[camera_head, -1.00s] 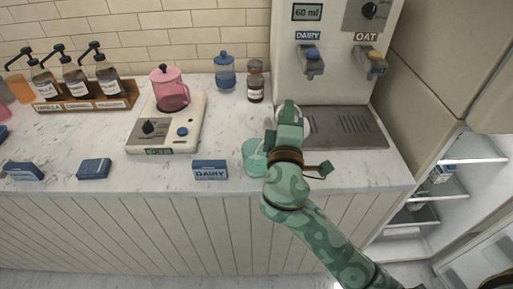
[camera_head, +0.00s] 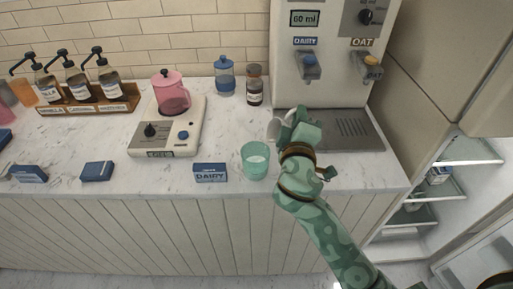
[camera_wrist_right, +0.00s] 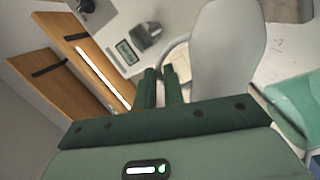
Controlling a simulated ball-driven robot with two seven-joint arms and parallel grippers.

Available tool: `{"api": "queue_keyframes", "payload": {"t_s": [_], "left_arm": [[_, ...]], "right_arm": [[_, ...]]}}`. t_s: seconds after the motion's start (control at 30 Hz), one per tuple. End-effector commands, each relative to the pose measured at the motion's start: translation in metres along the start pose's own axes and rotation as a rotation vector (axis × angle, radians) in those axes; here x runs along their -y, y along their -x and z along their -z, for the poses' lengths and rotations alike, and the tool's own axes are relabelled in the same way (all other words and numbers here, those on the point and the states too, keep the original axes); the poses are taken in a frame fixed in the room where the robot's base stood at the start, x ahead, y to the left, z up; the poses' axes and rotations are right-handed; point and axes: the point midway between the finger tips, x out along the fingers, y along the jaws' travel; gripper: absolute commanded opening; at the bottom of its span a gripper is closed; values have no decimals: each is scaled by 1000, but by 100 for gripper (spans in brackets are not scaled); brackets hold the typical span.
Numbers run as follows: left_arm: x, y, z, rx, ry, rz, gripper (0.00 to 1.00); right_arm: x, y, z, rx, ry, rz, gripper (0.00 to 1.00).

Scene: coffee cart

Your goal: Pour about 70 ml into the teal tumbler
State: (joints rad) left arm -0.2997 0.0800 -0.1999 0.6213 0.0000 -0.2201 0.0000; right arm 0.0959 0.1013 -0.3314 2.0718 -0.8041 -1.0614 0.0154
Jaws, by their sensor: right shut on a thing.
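The teal tumbler (camera_head: 256,161) stands upright on the counter, beside the dairy sign. Something pale shows low inside it, but I cannot tell how much. My right gripper (camera_head: 290,124) is shut on the handle of a light grey pitcher (camera_head: 274,128), just behind and right of the tumbler. In the right wrist view the pitcher (camera_wrist_right: 228,48) rises beyond the fingertips (camera_wrist_right: 165,75), and part of the tumbler (camera_wrist_right: 298,105) shows at the right edge. The pitcher's contents are hidden. My left gripper is not in view.
The dispenser's drip tray (camera_head: 350,130) is right of my gripper. A dairy sign (camera_head: 210,172) stands left of the tumbler. A blue jar (camera_head: 224,78) and brown bottle (camera_head: 254,86) stand behind. An open fridge (camera_head: 440,190) is at right.

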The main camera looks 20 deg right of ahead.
Motion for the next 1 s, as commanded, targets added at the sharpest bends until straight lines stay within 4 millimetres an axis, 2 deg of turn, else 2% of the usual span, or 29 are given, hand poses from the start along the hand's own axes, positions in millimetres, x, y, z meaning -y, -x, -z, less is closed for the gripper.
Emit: {"api": "queue_keyframes", "payload": {"t_s": [0.3, 1.0], "left_arm": [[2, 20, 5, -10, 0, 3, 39], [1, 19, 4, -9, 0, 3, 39]], "right_arm": [[13, -8, -22, 50, -247, 112, 0], [16, -8, -24, 51, -256, 117, 0]]}}
